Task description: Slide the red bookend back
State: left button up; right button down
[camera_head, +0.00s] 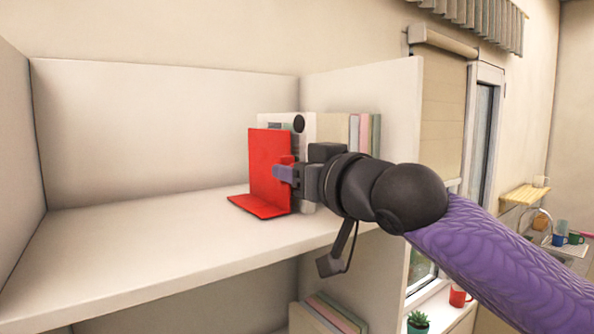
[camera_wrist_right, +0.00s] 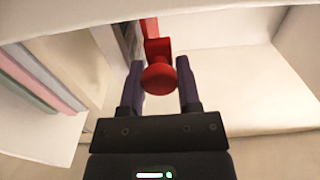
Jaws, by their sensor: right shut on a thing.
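The red bookend (camera_head: 267,165) stands upright on the white shelf, its flat foot (camera_head: 262,206) reaching left along the board. Books and binders stand close on its right side. My right gripper (camera_head: 284,172) comes in from the right and is shut on the bookend's red knob. In the right wrist view the knob (camera_wrist_right: 159,78) sits between the two purple fingers, with a red stem above it. Part of the bookend's plate is hidden behind the fingers in the head view. My left gripper is not in view.
The white shelf (camera_head: 140,240) is bare left of the bookend, up to its side wall (camera_head: 20,150). Pastel books (camera_head: 364,134) stand by the right divider (camera_head: 400,110). More books (camera_head: 335,315) are below. A red mug (camera_head: 459,297) and a plant (camera_head: 417,321) stand lower right.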

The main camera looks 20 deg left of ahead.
jog(key=shift+s+a+b, duration=0.25)
jog(key=shift+s+b, duration=0.05)
jog(key=shift+b, duration=0.05)
jog(key=s+a+b, duration=0.1)
jog(key=s, duration=0.1)
jog(key=s+a+b, duration=0.1)
jog(key=s+a, duration=0.1)
jog(key=shift+s+a+b, duration=0.3)
jog(key=shift+s, duration=0.05)
jog(key=shift+r, duration=0.1)
jog(key=c, duration=0.6)
grip_release()
jog(key=shift+d, duration=0.1)
